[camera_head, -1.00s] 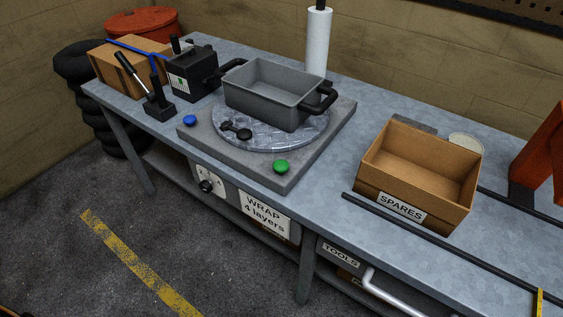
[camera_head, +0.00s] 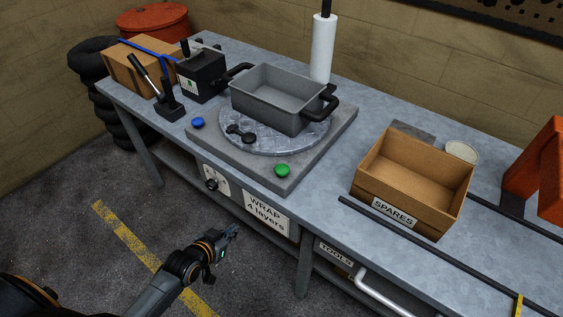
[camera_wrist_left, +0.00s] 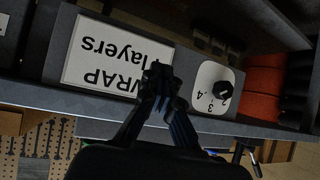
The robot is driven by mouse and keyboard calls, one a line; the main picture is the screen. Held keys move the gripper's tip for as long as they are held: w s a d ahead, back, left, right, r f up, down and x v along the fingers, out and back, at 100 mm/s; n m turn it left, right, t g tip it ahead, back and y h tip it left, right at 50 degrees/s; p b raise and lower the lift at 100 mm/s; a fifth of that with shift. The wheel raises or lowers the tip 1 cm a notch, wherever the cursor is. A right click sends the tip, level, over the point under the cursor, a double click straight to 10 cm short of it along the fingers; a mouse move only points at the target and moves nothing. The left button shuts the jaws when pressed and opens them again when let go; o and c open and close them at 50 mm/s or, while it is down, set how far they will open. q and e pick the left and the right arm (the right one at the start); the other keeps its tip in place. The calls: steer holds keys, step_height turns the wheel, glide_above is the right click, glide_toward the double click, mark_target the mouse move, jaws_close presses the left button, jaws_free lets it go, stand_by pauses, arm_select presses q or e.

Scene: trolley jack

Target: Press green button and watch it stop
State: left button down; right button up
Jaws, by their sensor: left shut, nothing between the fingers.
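The green button (camera_head: 282,170) sits on the front right corner of the square grey turntable base (camera_head: 255,185). A blue button (camera_head: 197,123) is on its front left corner. A grey bin with black handles (camera_head: 278,97) stands on the round metal turntable plate (camera_head: 240,146). My left gripper (camera_head: 232,230) is shut and empty, in front of the bench and below the button, apart from it. In the left wrist view the shut fingers (camera_wrist_left: 157,78) show before the WRAP label (camera_wrist_left: 110,58) and the dial (camera_wrist_left: 221,88). The right gripper is not in view.
An open SPARES box (camera_head: 405,190) stands right of the turntable. A paper roll (camera_head: 323,48), a black device (camera_head: 201,75) and a cardboard box (camera_head: 138,68) stand behind and left. Dark rails (camera_head: 420,240) lie along the front edge. The floor before the bench is clear.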

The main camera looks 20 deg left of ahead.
arm_select(q)
steer(key=w+d+r+m+t+h+p, duration=0.1)
steer(key=d+r, duration=0.2)
steer(key=r, duration=0.9)
steer(key=w+d+r+m+t+h+p, duration=0.1)
steer(key=d+r, duration=0.3)
steer(key=r, duration=0.8)
steer(key=shift+w+r+t+h, duration=0.35)
steer(key=shift+w+t+h, duration=0.1)
steer(key=shift+t+h, duration=0.25)
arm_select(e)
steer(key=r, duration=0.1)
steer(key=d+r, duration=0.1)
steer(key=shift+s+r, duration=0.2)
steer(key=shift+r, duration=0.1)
arm_select(q)
steer(key=p, duration=0.2)
glide_above(282, 169)
steer(key=s+a, duration=0.1)
steer(key=s, duration=0.1)
step_height(282, 169, down, 2)
steer(key=shift+w+f, duration=0.1)
step_height(282, 169, down, 4)
steer(key=shift+w+r, duration=0.1)
steer(key=shift+r, duration=0.15)
steer(key=shift+f, duration=0.4)
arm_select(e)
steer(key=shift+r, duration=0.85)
